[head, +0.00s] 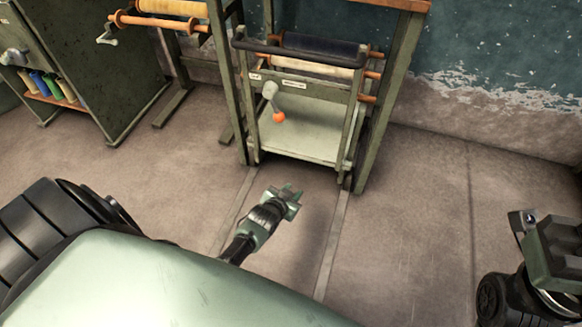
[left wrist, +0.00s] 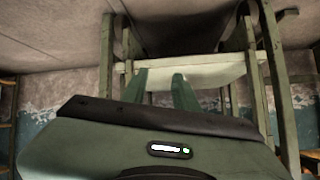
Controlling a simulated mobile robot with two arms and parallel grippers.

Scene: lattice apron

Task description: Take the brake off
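A pale lever (head: 270,92) with an orange knob (head: 279,117) at its lower end sits on the front of a green roller carriage (head: 300,134); it looks like the brake handle. Two small label plates are beside it, too small to read. My left gripper (head: 289,196) is over the floor in front of the carriage, well short of the lever. In the left wrist view its two fingers (left wrist: 161,88) are apart with nothing seen between them. My right gripper (head: 548,243) is at the right edge, partly cut off; its fingertips are not clear.
Two floor rails (head: 333,232) run from the carriage toward me. A green upright frame (head: 388,110) stands around the carriage. A dark handlebar (head: 298,55) crosses above the lever. A green cabinet (head: 75,50) stands at left.

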